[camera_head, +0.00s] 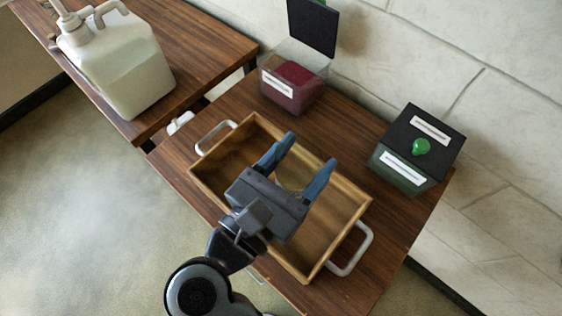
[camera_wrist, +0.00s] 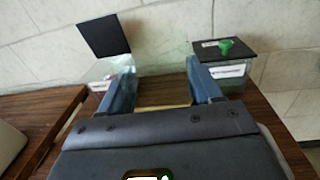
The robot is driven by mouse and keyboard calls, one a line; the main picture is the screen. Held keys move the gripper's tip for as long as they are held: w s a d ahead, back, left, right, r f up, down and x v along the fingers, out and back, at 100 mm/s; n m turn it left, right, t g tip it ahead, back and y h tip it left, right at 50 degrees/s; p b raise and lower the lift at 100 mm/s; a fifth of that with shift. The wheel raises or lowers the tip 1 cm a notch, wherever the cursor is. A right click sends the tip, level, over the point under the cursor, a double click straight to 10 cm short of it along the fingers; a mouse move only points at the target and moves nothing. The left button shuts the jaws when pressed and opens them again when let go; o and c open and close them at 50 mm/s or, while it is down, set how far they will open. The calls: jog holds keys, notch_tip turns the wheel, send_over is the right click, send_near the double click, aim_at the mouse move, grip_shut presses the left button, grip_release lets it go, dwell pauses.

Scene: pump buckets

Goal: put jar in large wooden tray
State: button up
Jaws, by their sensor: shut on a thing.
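My gripper (camera_head: 311,150) is over the large wooden tray (camera_head: 350,196), with its two blue fingers spread around a clear glass jar (camera_head: 290,180). The jar is faint and see-through, and the gripper body hides part of it. It is within the tray's outline in the head view; I cannot tell whether it touches the tray floor. In the wrist view, my gripper (camera_wrist: 160,72) shows both fingers at the sides of a see-through area. The tray has light wooden walls and a metal handle at each end.
A clear bin with dark red contents (camera_head: 291,88) has its black lid raised. A green-knobbed, black-lidded bin (camera_head: 405,165) stands at the right. A large pump jug (camera_head: 122,68) stands on the other table at left. A stone wall (camera_head: 470,60) runs behind.

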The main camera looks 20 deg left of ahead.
aim_at(281, 155)
jog(key=a+f, duration=0.1)
jog(key=w+a+f, duration=0.1)
jog(key=a, duration=0.1)
jog(key=shift+w+a+f, duration=0.1)
jog(key=shift+a, duration=0.2)
notch_tip(281, 155, down, 4)
jog(key=shift+p, duration=0.5)
jog(key=shift+f+b, duration=0.6)
jog(key=shift+b, duration=0.25)
jog(key=o, duration=1.3)
